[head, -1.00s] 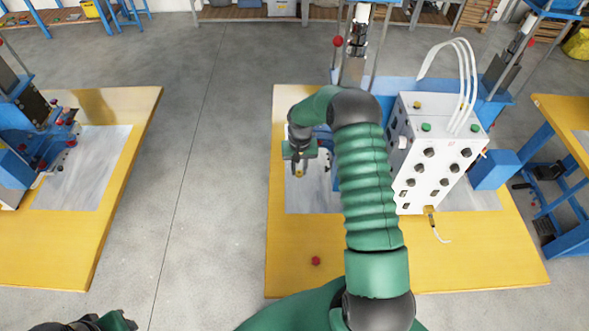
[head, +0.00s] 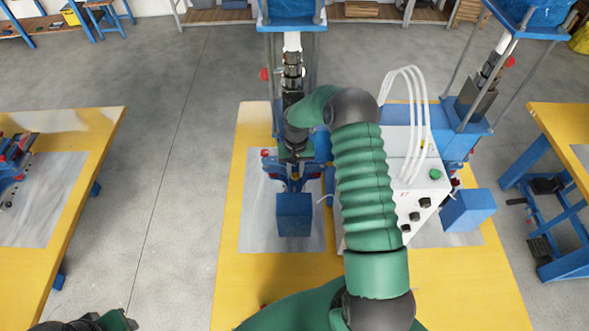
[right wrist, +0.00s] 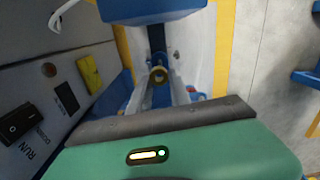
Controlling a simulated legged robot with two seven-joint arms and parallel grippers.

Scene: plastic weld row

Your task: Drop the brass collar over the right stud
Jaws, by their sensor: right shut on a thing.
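The brass collar (right wrist: 158,75) shows in the right wrist view as a small yellow ring at the fingertips of my right gripper (right wrist: 161,87). The gripper is shut on it. In the head view my right gripper (head: 294,158) is at the left blue welding press (head: 294,214), above its red-knobbed clamps. The collar cannot be made out there. I cannot make out the right stud in either view. Only a dark and green part of my left arm shows at the bottom left of the head view; its fingers are out of the picture.
A white control box (head: 411,205) with knobs and white hoses stands close right of my gripper; its dark panel (right wrist: 40,95) fills the left of the wrist view. The yellow table (head: 265,275) has clear room in front. A red knob (head: 262,305) lies near its front edge.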

